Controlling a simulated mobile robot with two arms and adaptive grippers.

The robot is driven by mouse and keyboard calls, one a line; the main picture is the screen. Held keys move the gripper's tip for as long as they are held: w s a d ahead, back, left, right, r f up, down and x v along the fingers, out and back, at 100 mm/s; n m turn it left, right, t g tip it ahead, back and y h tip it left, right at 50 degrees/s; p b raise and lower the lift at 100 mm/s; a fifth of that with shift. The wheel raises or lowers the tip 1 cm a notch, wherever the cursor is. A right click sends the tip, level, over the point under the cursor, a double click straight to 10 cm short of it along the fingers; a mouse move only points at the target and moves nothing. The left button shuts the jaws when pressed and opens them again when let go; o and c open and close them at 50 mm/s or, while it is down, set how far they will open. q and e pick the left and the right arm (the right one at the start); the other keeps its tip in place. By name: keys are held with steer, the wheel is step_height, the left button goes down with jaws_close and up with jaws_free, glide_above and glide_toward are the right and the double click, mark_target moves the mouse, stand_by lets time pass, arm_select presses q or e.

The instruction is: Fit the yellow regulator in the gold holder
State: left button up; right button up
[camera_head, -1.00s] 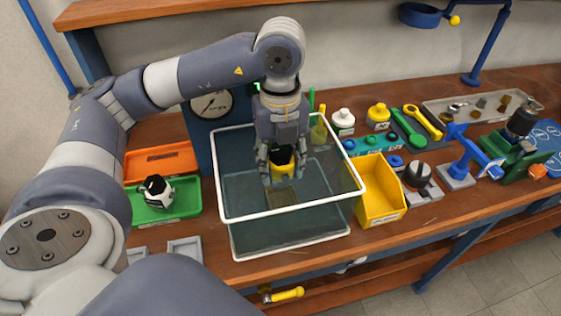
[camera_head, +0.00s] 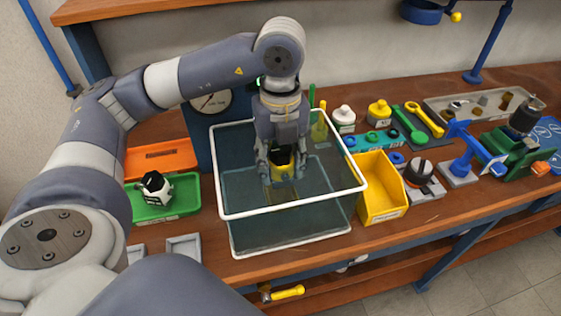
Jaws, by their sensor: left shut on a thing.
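The yellow regulator (camera_head: 282,170) with a black top is inside the glass tank with the white rim. My left gripper (camera_head: 281,178) points straight down into the tank and is shut on the regulator, with a finger on each side. A dull gold-brown patch, which looks like the gold holder (camera_head: 284,195), shows low in the tank just below the regulator. The gripper and the glass partly hide it, and I cannot tell whether the regulator touches it. My right gripper is not in view.
The tank's white rim (camera_head: 290,207) surrounds my left gripper. A yellow bin (camera_head: 380,205) stands close on its right. A green tray (camera_head: 180,203) with a white-and-black regulator (camera_head: 155,187) and an orange tray (camera_head: 160,160) lie left. A gauge (camera_head: 211,103) stands behind. Tools crowd the right.

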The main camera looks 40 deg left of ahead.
arm_select(q)
steer(key=shift+f+b, duration=2)
steer(key=shift+f, duration=0.1)
stand_by(1.7)
steer(key=shift+f, duration=0.2)
steer(key=shift+f+b, duration=0.55)
steer(key=shift+b, duration=0.15)
stand_by(0.4)
stand_by(0.3)
steer(key=shift+f, duration=0.1)
stand_by(0.4)
steer(key=o, duration=1.6)
steer(key=shift+c, duration=0.2)
